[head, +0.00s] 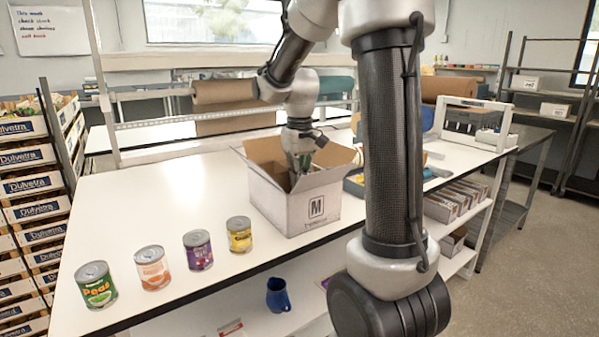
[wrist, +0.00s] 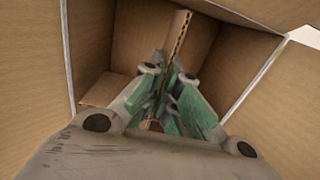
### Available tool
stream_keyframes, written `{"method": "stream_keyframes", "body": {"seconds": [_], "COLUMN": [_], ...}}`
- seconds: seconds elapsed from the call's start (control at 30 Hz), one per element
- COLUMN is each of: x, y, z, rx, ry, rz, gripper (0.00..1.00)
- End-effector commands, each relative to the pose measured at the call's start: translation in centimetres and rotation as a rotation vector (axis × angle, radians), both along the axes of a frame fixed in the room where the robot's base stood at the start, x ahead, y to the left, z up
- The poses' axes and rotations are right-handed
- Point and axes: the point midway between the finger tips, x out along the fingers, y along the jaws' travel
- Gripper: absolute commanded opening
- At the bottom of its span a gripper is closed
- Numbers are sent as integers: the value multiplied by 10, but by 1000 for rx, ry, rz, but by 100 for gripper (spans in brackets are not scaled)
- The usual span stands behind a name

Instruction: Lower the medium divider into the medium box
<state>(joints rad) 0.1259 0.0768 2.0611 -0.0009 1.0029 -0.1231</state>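The medium box (head: 296,203) is a white-sided open carton marked "M" on the table, its flaps folded out and its brown inside showing. In the wrist view I look down into the box (wrist: 120,40). My gripper (head: 299,165) reaches down into the box opening. In the wrist view my green-padded gripper (wrist: 170,100) is closed around a thin upright cardboard piece, the medium divider (wrist: 178,40), with its corrugated edge showing. The divider is inside the box walls. Its lower part is hidden by my fingers, so I cannot tell whether it touches the bottom.
Several cans stand in a row left of the box: a green can (head: 96,285), an orange-white can (head: 152,268), a purple can (head: 198,250) and a yellow can (head: 239,235). A blue mug (head: 278,295) is on the shelf below. A blue tray (head: 353,186) is right of the box.

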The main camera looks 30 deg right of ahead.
Motion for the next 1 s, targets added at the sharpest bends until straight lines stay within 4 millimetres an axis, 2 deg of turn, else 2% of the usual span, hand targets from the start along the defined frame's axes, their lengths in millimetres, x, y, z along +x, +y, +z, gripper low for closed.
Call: {"method": "stream_keyframes", "body": {"seconds": [0.5, 0.97, 1.0], "x": [0, 0, 0], "y": [0, 0, 0], "z": [-35, -40, -40], "rx": [0, 0, 0], "ry": [1, 1, 1], "rz": [0, 0, 0], "gripper": [0, 0, 8]}}
